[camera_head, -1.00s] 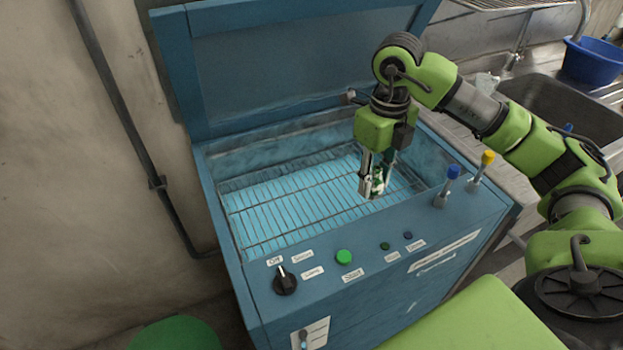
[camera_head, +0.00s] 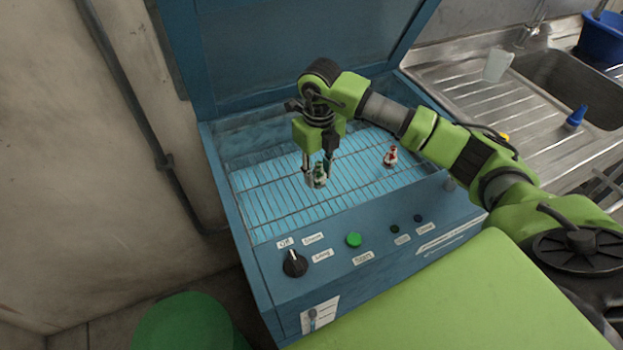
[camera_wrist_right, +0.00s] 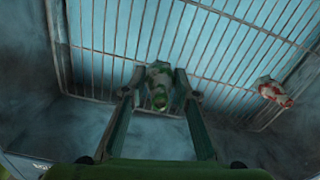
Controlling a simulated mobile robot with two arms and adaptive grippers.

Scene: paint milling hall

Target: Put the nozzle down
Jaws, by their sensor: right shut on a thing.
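My right gripper (camera_head: 318,177) is shut on the nozzle (camera_head: 319,175), a small green and white piece. It holds the nozzle upright over the wire rack (camera_head: 270,205) inside the open blue washing cabinet. In the right wrist view the nozzle (camera_wrist_right: 159,90) sits between the two fingertips, above the rack bars. I cannot tell whether its base touches the rack. A second nozzle, red and white (camera_head: 390,157), stands on the rack further right; it also shows in the right wrist view (camera_wrist_right: 274,92). My left gripper is out of view.
The cabinet's front panel (camera_head: 375,260) has a black knob (camera_head: 295,263) and a green button (camera_head: 354,240). Its lid (camera_head: 290,50) stands open behind. A steel sink (camera_head: 570,85) with a cup (camera_head: 497,65) and a blue nozzle (camera_head: 576,117) is at right. Rack space is free around the held nozzle.

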